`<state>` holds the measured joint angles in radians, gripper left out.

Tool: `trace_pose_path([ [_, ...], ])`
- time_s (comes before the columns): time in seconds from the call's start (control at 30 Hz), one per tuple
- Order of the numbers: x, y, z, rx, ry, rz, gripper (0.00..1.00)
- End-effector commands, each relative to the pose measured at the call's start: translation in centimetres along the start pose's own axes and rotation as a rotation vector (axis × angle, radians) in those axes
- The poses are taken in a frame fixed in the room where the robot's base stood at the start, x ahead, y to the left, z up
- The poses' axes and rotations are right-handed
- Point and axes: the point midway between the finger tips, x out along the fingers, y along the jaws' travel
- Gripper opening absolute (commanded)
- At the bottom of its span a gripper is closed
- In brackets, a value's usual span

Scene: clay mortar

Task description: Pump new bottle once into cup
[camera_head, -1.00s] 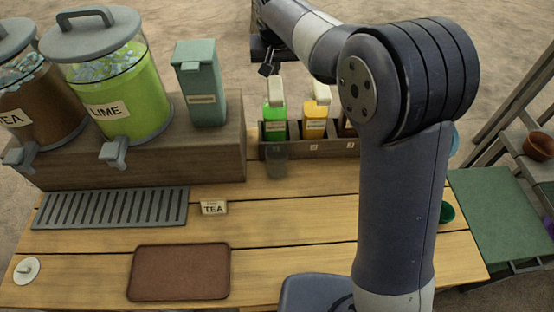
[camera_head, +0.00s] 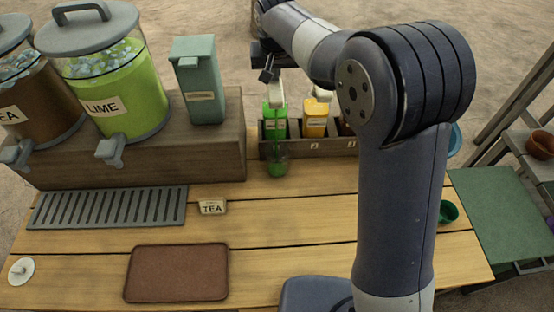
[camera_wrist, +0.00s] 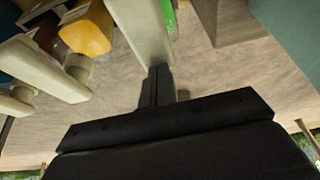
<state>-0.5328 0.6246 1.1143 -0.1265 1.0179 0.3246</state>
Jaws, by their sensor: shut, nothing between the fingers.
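My gripper (camera_head: 268,76) is shut and empty, with its fingertips down at the white pump head (camera_head: 276,94) of the green bottle (camera_head: 274,124). In the wrist view the closed fingers (camera_wrist: 157,88) meet the pale pump head (camera_wrist: 143,28), and a sliver of green bottle shows beside it. A small clear cup (camera_head: 277,167) stands on the table in front of the green bottle, below its spout, with green in it. An orange bottle (camera_head: 315,122) with its own white pump stands to the right. A further bottle is mostly hidden behind my arm.
The bottles sit in a wooden rack (camera_head: 322,149). Left are a lime dispenser (camera_head: 120,90), a tea dispenser (camera_head: 30,105) and a teal box (camera_head: 198,85) on a wooden stand.

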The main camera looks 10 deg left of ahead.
Motion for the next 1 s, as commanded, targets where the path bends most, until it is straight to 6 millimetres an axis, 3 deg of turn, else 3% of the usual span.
trace_pose_path([
  [0.33, 0.3, 0.0, 0.2, 0.000, -0.007, 0.002, 0.00],
  [1.0, -2.7, 0.0, -1.1, 0.000, -0.004, 0.001, 0.00],
])
